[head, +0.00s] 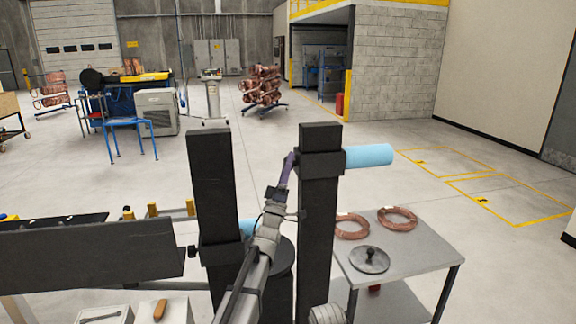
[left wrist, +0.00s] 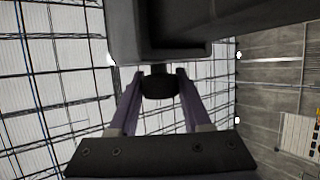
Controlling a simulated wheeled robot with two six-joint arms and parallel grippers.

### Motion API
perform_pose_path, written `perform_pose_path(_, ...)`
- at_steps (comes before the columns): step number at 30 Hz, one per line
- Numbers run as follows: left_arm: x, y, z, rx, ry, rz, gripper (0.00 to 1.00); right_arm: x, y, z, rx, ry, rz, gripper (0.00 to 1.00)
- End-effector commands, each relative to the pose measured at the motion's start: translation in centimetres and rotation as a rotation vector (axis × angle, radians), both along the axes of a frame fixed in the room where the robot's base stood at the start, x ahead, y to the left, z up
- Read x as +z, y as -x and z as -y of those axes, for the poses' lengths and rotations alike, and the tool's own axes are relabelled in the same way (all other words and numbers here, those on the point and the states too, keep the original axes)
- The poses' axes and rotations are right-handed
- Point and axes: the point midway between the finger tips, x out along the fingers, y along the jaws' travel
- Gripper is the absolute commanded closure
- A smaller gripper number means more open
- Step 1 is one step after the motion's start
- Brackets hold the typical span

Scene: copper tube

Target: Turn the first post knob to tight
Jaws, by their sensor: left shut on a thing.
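Two black posts stand in the head view, a left one (head: 212,180) and a taller right one (head: 318,230). The right post carries a black block (head: 322,165) near its top, with a light blue cylinder (head: 368,156) sticking out to the right. My left gripper (head: 292,158) is at the left side of this block. In the left wrist view its purple fingers (left wrist: 160,82) are shut on a dark knob (left wrist: 160,88) just below a black block (left wrist: 160,30). The knob's marking or tightness does not show. A small knob (head: 192,252) shows on the left post's lower block. My right gripper is not in view.
A grey table (head: 410,245) at right holds copper coils (head: 398,218) and a round lidded disc (head: 370,259). Open floor lies behind the posts.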

Motion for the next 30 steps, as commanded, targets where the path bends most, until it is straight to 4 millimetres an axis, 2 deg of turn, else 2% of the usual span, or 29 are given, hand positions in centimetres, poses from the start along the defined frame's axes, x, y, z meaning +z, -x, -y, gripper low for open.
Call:
perform_pose_path(2,0.0,-0.1,0.0,0.0,0.001,0.0,1.0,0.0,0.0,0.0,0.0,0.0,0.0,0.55)
perform_pose_path(3,0.0,-0.1,0.0,0.0,0.001,0.0,0.48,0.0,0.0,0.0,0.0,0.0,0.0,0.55)
perform_pose_path(10,0.0,0.0,0.0,0.0,0.001,-0.001,0.22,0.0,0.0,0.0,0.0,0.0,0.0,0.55)
perform_pose_path(21,-0.4,0.2,-0.1,0.0,0.001,-0.001,0.22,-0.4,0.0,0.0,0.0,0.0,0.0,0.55)
perform_pose_path(30,-3.2,2.3,-0.7,0.0,0.0,-0.001,0.22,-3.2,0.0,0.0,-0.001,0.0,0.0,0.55)
